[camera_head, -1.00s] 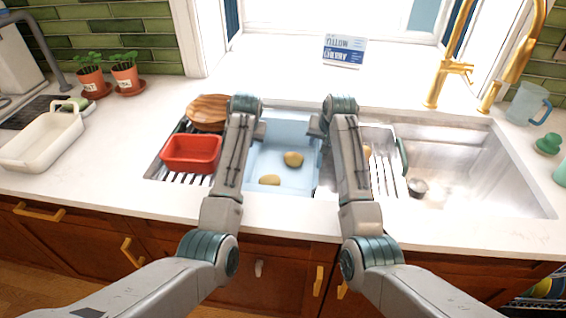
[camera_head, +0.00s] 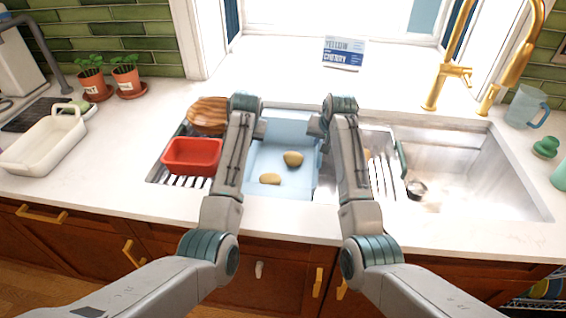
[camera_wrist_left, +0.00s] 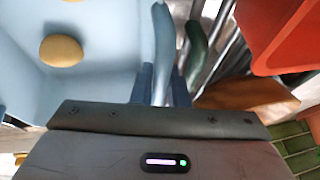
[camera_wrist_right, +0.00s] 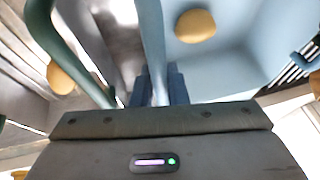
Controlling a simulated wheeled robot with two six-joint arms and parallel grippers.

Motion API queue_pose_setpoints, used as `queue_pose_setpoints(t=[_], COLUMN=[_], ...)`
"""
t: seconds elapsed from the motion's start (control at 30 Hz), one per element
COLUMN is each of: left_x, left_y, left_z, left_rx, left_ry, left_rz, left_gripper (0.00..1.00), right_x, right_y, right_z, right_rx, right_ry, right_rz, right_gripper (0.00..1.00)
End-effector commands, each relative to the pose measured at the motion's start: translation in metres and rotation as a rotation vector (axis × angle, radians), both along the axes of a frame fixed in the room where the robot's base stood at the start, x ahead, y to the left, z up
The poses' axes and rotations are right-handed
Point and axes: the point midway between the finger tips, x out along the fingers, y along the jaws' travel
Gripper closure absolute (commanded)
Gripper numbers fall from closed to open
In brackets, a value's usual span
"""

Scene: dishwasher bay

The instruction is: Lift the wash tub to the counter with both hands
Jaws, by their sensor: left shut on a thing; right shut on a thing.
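The wash tub (camera_head: 282,145) is light blue and sits in the sink area at the middle of the head view, between my two arms. Two yellowish, rounded things (camera_head: 293,158) (camera_head: 270,178) lie inside it. My left gripper (camera_wrist_left: 160,85) is shut on the tub's left wall, whose edge runs between its fingers in the left wrist view. My right gripper (camera_wrist_right: 158,85) is shut on the right wall in the same way. In the head view my arms hide parts of both side walls. I cannot tell whether the tub's bottom touches anything.
A red container (camera_head: 192,156) and a round wooden piece (camera_head: 208,113) stand just left of the tub. The open sink basin (camera_head: 465,165) and gold faucet (camera_head: 455,75) are at right. A white dish (camera_head: 45,142) is on the left counter; the counter (camera_head: 120,160) beside it is clear.

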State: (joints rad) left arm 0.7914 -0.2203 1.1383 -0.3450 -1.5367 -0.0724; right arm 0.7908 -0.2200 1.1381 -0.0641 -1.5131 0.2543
Motion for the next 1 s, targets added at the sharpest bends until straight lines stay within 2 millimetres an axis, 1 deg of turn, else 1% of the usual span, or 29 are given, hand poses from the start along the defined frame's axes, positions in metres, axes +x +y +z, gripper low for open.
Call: queue_pose_setpoints(t=[0.03,1.0], left_x=[0.0,-0.001], left_y=[0.001,0.001], left_z=[0.01,0.113], left_rx=[0.002,0.004], left_ry=[0.001,0.005], left_rz=[0.0,0.0], left_gripper=[1.0,1.0], right_x=[0.001,0.002], right_y=[0.0,0.0], right_z=[0.014,0.119], right_rx=[0.002,0.002], right_ry=[-0.005,-0.009], right_rz=[0.0,-0.001], right_gripper=[1.0,1.0])
